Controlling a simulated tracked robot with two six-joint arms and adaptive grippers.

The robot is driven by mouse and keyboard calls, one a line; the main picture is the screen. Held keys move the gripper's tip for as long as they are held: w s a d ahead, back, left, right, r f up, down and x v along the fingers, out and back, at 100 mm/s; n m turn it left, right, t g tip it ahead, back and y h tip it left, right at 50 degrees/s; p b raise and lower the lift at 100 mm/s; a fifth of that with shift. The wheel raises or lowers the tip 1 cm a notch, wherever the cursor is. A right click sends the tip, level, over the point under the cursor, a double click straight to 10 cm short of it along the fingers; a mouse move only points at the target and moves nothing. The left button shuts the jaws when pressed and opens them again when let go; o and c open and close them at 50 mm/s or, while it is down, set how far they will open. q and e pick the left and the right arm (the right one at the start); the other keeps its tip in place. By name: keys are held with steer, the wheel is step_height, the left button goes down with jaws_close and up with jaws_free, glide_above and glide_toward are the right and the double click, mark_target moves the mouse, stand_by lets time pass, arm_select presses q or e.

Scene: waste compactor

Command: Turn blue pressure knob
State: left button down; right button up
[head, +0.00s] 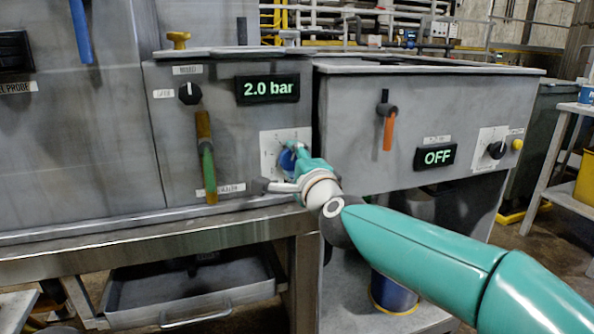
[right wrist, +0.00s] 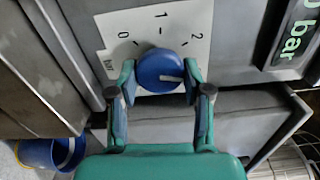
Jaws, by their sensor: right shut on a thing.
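The blue pressure knob (right wrist: 158,70) is on a white dial plate (right wrist: 165,22) marked 0, 1 and 2. In the right wrist view, its white line points right, below the 2. My right gripper (right wrist: 159,80) has one finger on each side of the knob and is shut on it. In the head view, the gripper (head: 285,165) covers part of the blue knob (head: 286,158) and its plate (head: 270,138). The display (head: 267,89) above reads 2.0 bar. My left gripper is not in view.
A green-handled lever (head: 207,162) and a small black knob (head: 190,93) are left of the dial. The right-hand box has an orange-handled lever (head: 389,128), an OFF display (head: 435,157) and a black knob (head: 497,150). A metal tray (head: 190,290) is below.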

steer(key=shift+w+d+f+m+b, duration=0.15)
steer(key=shift+m+b, duration=0.15)
steer(key=shift+m, duration=0.4)
steer(key=shift+d+m+b, duration=0.1)
steer(key=shift+m+b, duration=0.15)
steer(key=shift+m, duration=0.45)
steer(key=o, duration=1.1)
steer(key=shift+f, duration=0.1)
steer(key=shift+a, duration=0.1)
steer(key=v, duration=1.2)
